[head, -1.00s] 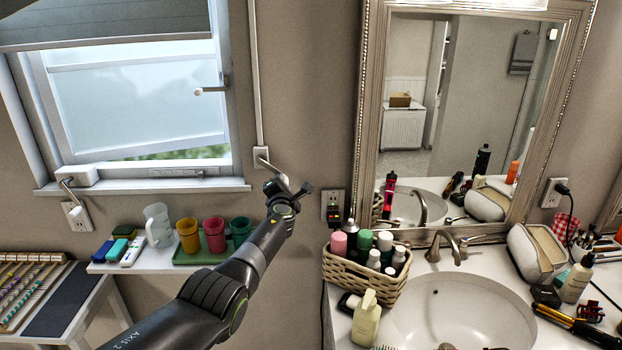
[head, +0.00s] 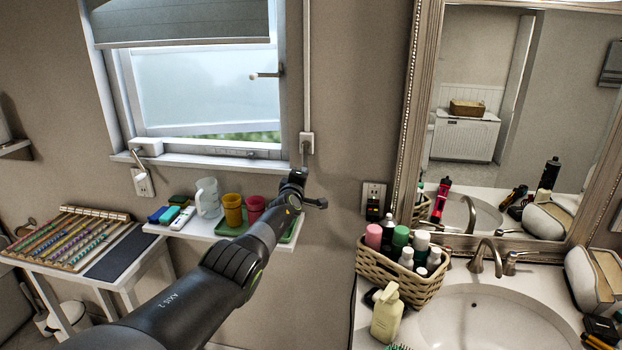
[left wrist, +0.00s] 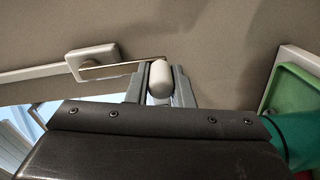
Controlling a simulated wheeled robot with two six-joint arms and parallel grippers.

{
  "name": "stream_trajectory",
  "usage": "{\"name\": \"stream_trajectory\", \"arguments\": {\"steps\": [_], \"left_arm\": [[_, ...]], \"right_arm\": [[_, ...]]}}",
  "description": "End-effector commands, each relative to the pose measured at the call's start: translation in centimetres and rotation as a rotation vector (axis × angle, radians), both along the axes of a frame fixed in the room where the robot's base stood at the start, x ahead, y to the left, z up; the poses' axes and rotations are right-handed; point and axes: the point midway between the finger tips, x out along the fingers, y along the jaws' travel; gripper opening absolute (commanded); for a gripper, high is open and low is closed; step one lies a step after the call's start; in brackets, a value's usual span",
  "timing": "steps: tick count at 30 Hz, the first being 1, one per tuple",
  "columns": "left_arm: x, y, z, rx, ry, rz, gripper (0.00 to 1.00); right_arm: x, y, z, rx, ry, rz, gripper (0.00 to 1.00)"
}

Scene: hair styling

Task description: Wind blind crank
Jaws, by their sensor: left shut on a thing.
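The blind crank (head: 306,140) is a small pale box on the wall right of the window, with a thin upright rail above it. Its arm hangs nearly straight down in the head view. In the left wrist view the crank box (left wrist: 92,55) and its flat arm lead to a white rounded knob (left wrist: 160,85). My left gripper (head: 302,172) is shut on this knob, one finger on each side. The grey blind (head: 180,25) covers the top of the window, its lower edge above the window handle. My right gripper is not in view.
A shelf (head: 190,231) below the window holds a clear jug (head: 207,198), coloured cups and small boxes, close under my left arm. A wicker basket (head: 400,285) of bottles stands by the sink at right. A side table (head: 125,265) with a rack stands at left.

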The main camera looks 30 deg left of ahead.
Motion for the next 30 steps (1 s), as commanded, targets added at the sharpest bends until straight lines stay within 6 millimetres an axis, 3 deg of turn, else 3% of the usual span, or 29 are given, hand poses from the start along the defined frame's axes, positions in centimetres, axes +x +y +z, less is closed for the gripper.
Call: {"name": "stream_trajectory", "arguments": {"steps": [12,30], "left_arm": [[-0.7,2.5,1.0,0.266,0.067,0.007,0.0],[-0.8,3.1,1.4,0.343,0.086,0.007,0.0]], "right_arm": [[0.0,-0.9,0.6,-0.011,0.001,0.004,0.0],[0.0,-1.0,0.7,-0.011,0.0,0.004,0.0]]}}
